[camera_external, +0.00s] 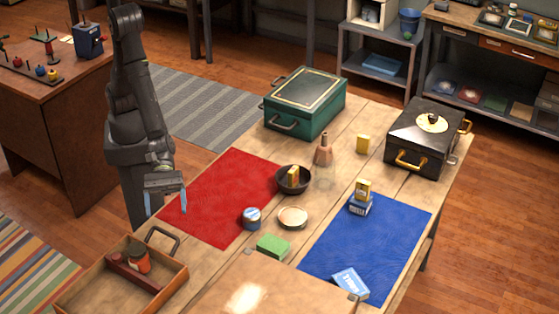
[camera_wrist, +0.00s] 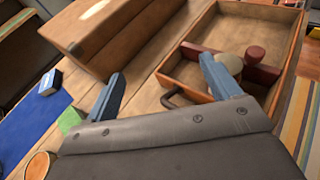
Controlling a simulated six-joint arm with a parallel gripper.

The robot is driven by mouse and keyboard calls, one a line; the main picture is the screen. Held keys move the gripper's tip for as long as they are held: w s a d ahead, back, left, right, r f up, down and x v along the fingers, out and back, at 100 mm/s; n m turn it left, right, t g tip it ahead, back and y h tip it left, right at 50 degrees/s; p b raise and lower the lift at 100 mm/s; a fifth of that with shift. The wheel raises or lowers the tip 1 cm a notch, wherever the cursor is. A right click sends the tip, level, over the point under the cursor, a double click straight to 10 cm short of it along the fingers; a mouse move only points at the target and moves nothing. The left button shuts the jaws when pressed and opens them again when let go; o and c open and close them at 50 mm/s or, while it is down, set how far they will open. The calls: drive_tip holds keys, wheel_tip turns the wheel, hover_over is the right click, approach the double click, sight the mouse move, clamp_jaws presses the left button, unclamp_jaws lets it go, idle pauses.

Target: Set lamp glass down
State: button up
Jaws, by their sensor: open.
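A pinkish-brown, narrow-necked piece (camera_external: 323,152) stands upright on the wooden table in front of the green box. It may be the lamp glass, but I cannot tell for certain. My gripper (camera_external: 166,203) is open and empty, above the left side of the table near the red cloth. It is well to the left of that piece and apart from it. In the wrist view my open fingers (camera_wrist: 163,68) show with nothing between them, and the pinkish-brown piece is out of that view.

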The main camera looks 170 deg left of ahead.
drive_tip(key=shift+s+d+f+m+h, duration=0.15)
drive_tip(key=shift+d+m+h, duration=0.2)
drive_tip(key=shift+d, duration=0.85)
